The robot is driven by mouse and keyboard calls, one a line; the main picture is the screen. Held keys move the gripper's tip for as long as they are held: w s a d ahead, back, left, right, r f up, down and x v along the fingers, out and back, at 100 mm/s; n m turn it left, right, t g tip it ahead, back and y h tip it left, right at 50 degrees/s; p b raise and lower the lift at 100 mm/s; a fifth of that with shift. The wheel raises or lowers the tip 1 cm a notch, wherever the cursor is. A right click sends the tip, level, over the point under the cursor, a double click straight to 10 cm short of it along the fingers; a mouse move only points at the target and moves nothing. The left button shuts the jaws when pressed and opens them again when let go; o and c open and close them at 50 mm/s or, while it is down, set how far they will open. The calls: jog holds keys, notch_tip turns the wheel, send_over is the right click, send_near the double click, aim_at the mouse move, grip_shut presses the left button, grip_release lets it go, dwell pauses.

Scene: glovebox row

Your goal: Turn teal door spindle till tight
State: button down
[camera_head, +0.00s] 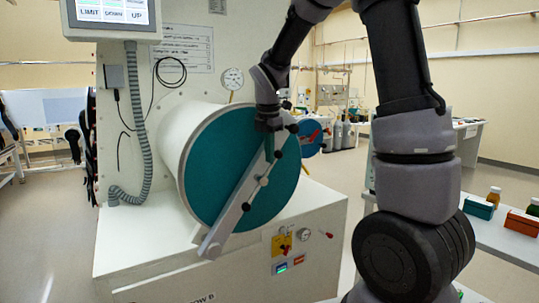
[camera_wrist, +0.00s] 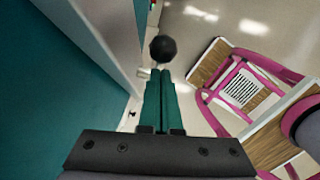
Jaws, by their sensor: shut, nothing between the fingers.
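The teal round door (camera_head: 212,165) closes the end of a white cylinder. A pale grey bar (camera_head: 228,222) crosses its face on a slant. The door spindle's handle lies along this bar, with black ball knobs; one knob (camera_head: 246,207) is at its lower part and another (camera_head: 293,128) near the door's upper right edge. My gripper (camera_head: 269,156) is in front of the door's upper right part, fingers down. In the wrist view the green fingers (camera_wrist: 160,76) are shut together and empty, with a black knob (camera_wrist: 163,48) just beyond the tips. Contact cannot be told.
A white cabinet (camera_head: 220,262) with gauges and switches carries the cylinder. A ribbed hose (camera_head: 147,130) and a control panel (camera_head: 112,12) are at left. A bench (camera_head: 498,232) with small boxes and bottles stands at right. A pink-framed piece (camera_wrist: 225,90) shows beside my gripper in the wrist view.

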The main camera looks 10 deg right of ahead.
aim_at(278, 153)
jog(key=shift+w+d+f, duration=0.1)
jog(key=shift+w+d, duration=0.05)
jog(key=shift+d, duration=0.35)
jog(key=shift+w+d+f, duration=0.15)
jog(key=shift+d+f, duration=0.1)
jog(key=shift+d, duration=0.2)
jog(key=shift+w+d+f, duration=0.15)
jog(key=shift+d+f, duration=0.1)
jog(key=shift+d, duration=0.2)
jog(key=shift+w+d+f, duration=0.25)
jog(key=shift+d+f, duration=0.55)
jog(key=shift+w+d+f, duration=0.2)
jog(key=shift+d+f, duration=0.3)
jog(key=shift+f, duration=0.2)
